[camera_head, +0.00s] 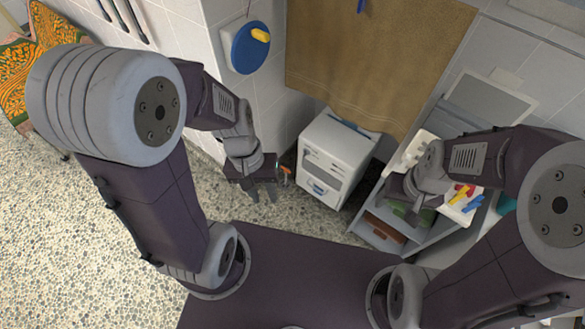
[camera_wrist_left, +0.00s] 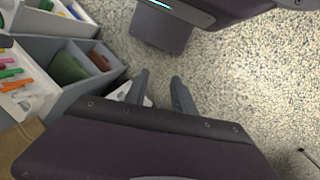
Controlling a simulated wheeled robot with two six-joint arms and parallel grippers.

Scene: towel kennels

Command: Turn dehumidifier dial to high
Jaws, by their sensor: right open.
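The white box-shaped unit that looks like the dehumidifier (camera_head: 335,155) stands on the floor against the back wall in the head view. Its front has dark slots and a small blue patch low down; I cannot make out a dial or its setting. My left gripper (camera_head: 262,193) is to the left of the unit, apart from it, with its fingers spread and empty. The left wrist view also shows these open fingers (camera_wrist_left: 160,92), with a partly hidden white shape beside them. My right gripper (camera_head: 408,208) is over the grey cabinet to the right, open; its fingertips are hard to see.
The grey cabinet (camera_head: 372,236) right of the unit has compartments with green and brown items and a tray of coloured things on top. A brown towel (camera_head: 375,50) hangs behind the unit. A blue disc (camera_head: 248,52) with a yellow piece is on the wall. Pebbled floor (camera_head: 110,230) is clear leftward.

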